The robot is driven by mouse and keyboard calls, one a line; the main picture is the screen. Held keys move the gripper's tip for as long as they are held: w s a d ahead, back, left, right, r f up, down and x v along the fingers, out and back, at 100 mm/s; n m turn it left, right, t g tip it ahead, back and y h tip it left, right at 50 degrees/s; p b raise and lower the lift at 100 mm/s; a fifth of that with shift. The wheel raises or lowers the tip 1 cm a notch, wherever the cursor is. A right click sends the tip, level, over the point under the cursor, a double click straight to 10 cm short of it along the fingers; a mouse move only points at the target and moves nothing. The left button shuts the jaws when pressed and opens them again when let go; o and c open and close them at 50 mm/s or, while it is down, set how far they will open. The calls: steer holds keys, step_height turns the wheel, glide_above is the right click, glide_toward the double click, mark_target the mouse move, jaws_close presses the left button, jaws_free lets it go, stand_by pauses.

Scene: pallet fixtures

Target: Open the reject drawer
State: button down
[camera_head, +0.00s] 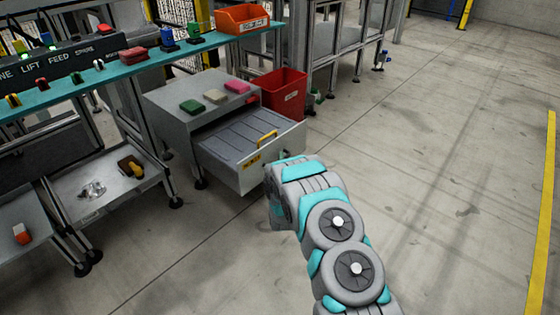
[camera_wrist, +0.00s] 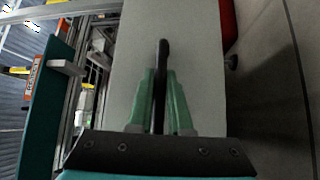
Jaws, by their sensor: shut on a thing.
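The reject drawer (camera_head: 248,168) is pulled out of the grey cabinet (camera_head: 165,98), with its inside showing from above. A yellow item (camera_head: 266,138) lies in it. In the wrist view, the pale drawer front (camera_wrist: 200,40) fills the middle. My gripper (camera_wrist: 161,80) has its green fingers shut on the dark drawer handle (camera_wrist: 163,48), one finger on each side. In the head view, my arm reaches the right part of the drawer front, and my wrist hides the handle and most of the fingers.
A red bin (camera_head: 278,92) stands just behind the drawer's right side. A teal shelf (camera_head: 150,62) with several small parts runs along the left. The floor (camera_head: 430,170) in front and to the right is clear.

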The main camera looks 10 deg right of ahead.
steer(key=shift+f, duration=0.1)
steer(key=c, duration=1.1)
jaws_free()
steer(key=s, duration=0.2)
steer(key=s+a, duration=0.1)
steer(key=s, duration=0.2)
steer(key=s+f+p, duration=0.1)
steer(key=s, duration=0.1)
steer(key=shift+s+a, duration=0.15)
steer(key=shift+s, duration=0.2)
steer(key=shift+s, duration=0.1)
